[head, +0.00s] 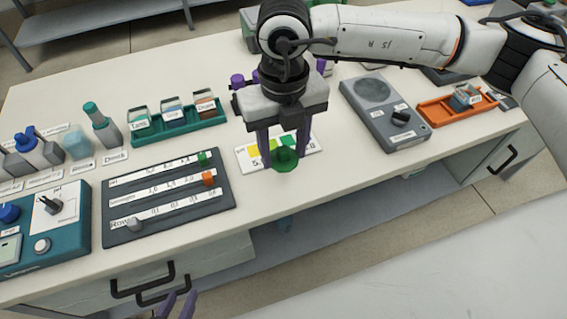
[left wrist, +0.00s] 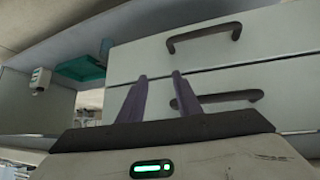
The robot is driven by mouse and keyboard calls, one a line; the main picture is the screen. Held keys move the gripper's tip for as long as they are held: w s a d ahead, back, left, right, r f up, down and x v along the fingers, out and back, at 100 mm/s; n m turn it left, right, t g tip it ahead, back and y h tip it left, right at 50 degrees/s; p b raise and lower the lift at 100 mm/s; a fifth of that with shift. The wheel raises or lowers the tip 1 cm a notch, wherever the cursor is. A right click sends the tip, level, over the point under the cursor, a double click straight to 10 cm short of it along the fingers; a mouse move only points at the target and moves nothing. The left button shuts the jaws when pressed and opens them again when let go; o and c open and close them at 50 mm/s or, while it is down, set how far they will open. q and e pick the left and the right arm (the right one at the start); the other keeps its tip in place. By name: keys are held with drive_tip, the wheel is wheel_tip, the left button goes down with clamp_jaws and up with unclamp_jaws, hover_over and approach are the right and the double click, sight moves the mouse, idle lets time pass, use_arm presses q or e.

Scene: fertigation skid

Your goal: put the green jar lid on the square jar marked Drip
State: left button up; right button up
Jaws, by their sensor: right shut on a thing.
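The green jar lid (head: 285,160) is between the purple fingers of my right gripper (head: 283,150). The gripper is shut on it and points down above the white card with coloured squares. A small square jar (head: 463,98) with a white label stands in the orange tray (head: 437,114) at the right; its label is too small to read. Other square jars labelled Tank (head: 140,118), Loop (head: 172,110) and Drain (head: 205,103) stand in the green tray at the back left. My left gripper (head: 178,304) is open and empty at the bottom edge; its fingers (left wrist: 160,95) show apart in the left wrist view.
A grey device with a round plate (head: 385,110) stands between the card (head: 305,155) and the orange tray. A dark slider board (head: 170,208) and a teal control box (head: 45,230) lie at the left. Drawer handles (head: 142,280) stick out below the bench front.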

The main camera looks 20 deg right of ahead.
sight(283, 149)
drive_tip(key=shift+r+p, duration=1.05)
drive_tip(key=shift+r, duration=2.2)
